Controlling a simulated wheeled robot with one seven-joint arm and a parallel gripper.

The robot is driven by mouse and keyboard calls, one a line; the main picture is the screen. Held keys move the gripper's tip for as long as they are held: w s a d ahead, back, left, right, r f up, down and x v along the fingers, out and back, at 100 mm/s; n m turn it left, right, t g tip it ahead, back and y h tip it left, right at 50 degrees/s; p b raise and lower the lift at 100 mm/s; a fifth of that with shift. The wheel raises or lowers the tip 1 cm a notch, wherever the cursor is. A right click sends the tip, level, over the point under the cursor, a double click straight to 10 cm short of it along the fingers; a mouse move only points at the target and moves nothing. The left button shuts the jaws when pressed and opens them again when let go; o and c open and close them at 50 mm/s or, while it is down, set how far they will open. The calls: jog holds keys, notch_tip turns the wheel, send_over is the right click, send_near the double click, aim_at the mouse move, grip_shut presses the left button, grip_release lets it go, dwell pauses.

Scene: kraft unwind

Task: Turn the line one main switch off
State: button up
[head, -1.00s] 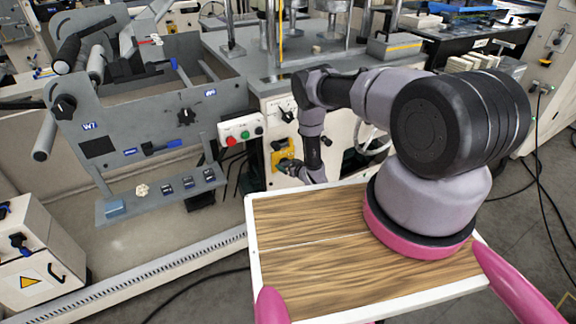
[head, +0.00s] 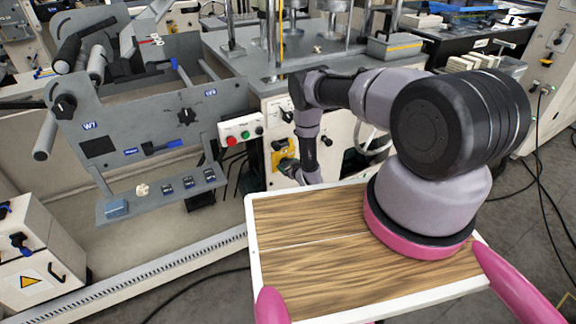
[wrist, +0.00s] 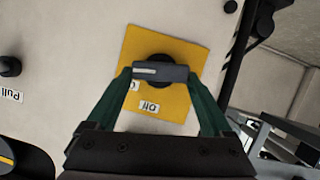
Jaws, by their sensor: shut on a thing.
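The main switch (wrist: 160,72) is a grey bar handle on a black round knob, mounted on a yellow plate (wrist: 135,45). In the wrist view the bar lies roughly across the picture. My gripper (wrist: 161,76) has its green fingers closed on the two ends of the bar. In the head view the yellow plate (head: 279,158) shows on the cream cabinet front, partly hidden by my gripper and arm.
A button box (head: 240,130) with red, white and green buttons is left of the yellow plate. A black knob (wrist: 9,67) with a "Pull" label sits to its left in the wrist view. A grey machine panel (head: 150,120) stands at left.

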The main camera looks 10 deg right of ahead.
jog(key=shift+s+a+f+n+t+h, duration=0.15)
jog(key=shift+n+t+h, duration=0.1)
jog(key=shift+n+h, duration=0.25)
jog(key=shift+w+a+r+n+t+h, duration=0.15)
jog(key=shift+n+t+h, duration=0.15)
jog(key=shift+n, duration=0.4)
jog(key=n, duration=0.1)
jog(key=n+h, duration=0.1)
jog(key=shift+s+a+f+n+t, duration=0.15)
jog(key=shift+f+n+t, duration=0.15)
jog(key=shift+n+t, duration=0.1)
jog(key=n, duration=0.1)
jog(key=n+t+h, duration=0.1)
jog(key=shift+a+f+n, duration=0.1)
jog(key=shift+f+n, duration=0.1)
jog(key=shift+n, duration=0.2)
jog(key=shift+s+f+n+t+h, duration=0.2)
jog(key=shift+n+t, duration=0.3)
jog(key=shift+n, duration=0.45)
jog(key=shift+w+f+n+t+h, duration=0.1)
jog(key=shift+n+t+h, duration=0.3)
jog(key=shift+n, duration=0.55)
jog(key=shift+y, duration=0.3)
jog(key=o, duration=1.1)
jog(key=shift+o, duration=0.2)
jog(key=s, duration=1)
jog(key=shift+s+a, duration=0.35)
jog(key=shift+a, duration=0.1)
